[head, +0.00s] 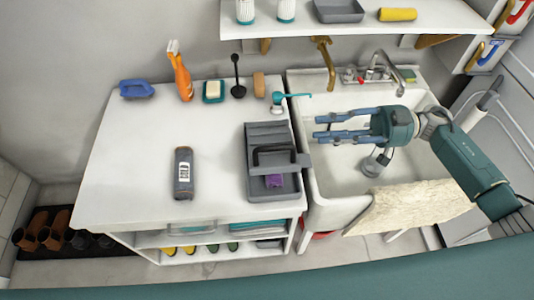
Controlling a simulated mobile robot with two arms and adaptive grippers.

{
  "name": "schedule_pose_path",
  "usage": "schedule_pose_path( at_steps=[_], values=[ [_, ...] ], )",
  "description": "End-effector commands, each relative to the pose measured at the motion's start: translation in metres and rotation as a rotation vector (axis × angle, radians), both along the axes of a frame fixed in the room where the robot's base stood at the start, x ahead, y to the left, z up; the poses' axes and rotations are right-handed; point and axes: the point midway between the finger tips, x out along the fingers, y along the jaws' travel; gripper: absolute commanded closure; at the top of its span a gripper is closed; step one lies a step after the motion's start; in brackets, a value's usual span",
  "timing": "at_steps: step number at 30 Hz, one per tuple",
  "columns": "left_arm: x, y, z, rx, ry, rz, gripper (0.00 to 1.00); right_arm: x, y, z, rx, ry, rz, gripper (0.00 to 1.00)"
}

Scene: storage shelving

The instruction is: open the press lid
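A grey, box-shaped thing with a black bar handle (257,151) stands at the right side of the white table; I take it to be the press. Its ridged grey upper part (268,132) lies behind the handle. The open tray part (262,194) in front shows a purple item (274,181) inside. I cannot tell clearly how the lid sits. My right gripper (317,128) is over the left part of the sink, to the right of the press. Its blue fingers point left, spread apart and empty, and do not seem to touch the press. My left gripper is not in view.
A dark canister (184,172) lies on the white table (130,195). A blue brush (136,88), orange spray bottle (180,75), soap dish (213,92) and teal-topped dispenser (279,101) line its back. The sink (335,182) adjoins at right, with a cream cloth (410,207) on its front.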

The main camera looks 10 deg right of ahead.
Motion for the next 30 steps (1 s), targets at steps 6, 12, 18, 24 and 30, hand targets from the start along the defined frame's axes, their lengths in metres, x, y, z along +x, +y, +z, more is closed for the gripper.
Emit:
schedule_pose_path(
  at_steps=[6, 12, 18, 24, 30],
  values=[
    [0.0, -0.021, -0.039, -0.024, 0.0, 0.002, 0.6, 0.0, 0.0, -0.039, 0.0, 0.0, 0.0, 0.69],
    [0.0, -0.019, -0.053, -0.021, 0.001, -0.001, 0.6, 0.0, 0.001, -0.053, 0.001, -0.001, 0.0, 0.69],
    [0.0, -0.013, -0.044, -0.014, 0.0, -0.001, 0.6, -0.001, 0.019, -0.049, 0.002, 0.0, 0.003, 0.69],
    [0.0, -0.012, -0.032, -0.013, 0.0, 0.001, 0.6, -0.001, 0.058, -0.047, 0.003, 0.001, 0.003, 0.69],
    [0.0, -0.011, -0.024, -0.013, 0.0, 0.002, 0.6, 0.0, 0.091, -0.049, 0.002, 0.001, 0.001, 0.69]
  ],
)
